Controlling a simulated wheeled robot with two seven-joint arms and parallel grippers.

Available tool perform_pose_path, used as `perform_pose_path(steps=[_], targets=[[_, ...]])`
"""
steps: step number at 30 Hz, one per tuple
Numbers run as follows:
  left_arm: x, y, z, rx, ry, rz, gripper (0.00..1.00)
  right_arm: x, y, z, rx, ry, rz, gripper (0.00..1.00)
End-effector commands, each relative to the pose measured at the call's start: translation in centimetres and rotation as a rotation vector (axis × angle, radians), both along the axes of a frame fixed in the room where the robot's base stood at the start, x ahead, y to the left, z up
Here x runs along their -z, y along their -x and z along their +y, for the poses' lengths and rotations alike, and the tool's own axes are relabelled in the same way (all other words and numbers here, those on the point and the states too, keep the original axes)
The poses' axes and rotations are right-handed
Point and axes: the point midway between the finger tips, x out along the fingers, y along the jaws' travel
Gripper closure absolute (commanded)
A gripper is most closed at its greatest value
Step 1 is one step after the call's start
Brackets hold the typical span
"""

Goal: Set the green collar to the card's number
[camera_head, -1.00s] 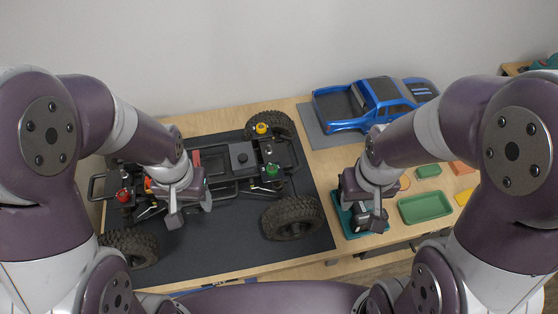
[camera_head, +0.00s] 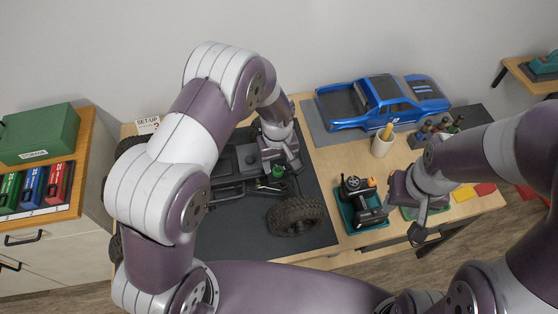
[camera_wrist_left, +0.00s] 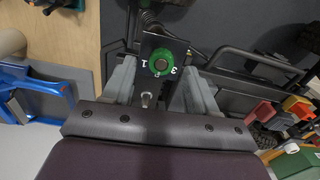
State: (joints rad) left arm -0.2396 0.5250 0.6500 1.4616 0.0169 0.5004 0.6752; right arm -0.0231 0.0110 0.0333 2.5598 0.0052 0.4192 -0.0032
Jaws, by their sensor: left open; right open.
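The green collar (camera_head: 278,170) sits on the crawler chassis (camera_head: 232,190) near its right end. In the left wrist view the collar (camera_wrist_left: 161,62) is on a dark plate with white marks 1 and 3 on either side; a mark between them is too small to read surely. My left gripper (camera_head: 287,160) is open just over the collar, its fingers (camera_wrist_left: 158,88) apart on either side of it, not closed on it. The set-up card (camera_head: 148,124) stands at the back left; its red number looks like 2 but is small. My right gripper (camera_head: 418,212) is open and empty, over the right of the table.
A teal tray (camera_head: 349,222) holds the transmitter. A blue truck body (camera_head: 385,103) lies on a grey mat behind. A cream cup (camera_head: 382,146) and a dark tool rack (camera_head: 432,130) stand at the right. My left arm hides the chassis's left part.

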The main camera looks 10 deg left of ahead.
Motion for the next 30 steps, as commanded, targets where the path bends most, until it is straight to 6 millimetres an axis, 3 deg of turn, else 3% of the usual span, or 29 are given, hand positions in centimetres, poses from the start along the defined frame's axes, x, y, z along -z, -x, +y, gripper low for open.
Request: perform_pose_path(steps=[6,14,20,30], targets=[[1.8,-0.1,0.0,0.001,0.000,-0.001,0.42,-0.6,0.0,0.0,0.000,0.000,0.000,0.57],[2.1,-0.1,0.0,0.001,0.000,-0.002,0.42,-0.6,0.0,0.0,0.000,0.000,0.000,0.57],[2.0,-0.1,0.0,0.001,0.000,-0.002,0.98,-0.6,0.0,0.0,0.000,0.000,0.000,0.57],[2.1,-0.1,0.0,0.040,0.000,-0.002,0.98,-0.3,0.0,0.0,0.000,0.000,0.000,0.57]])
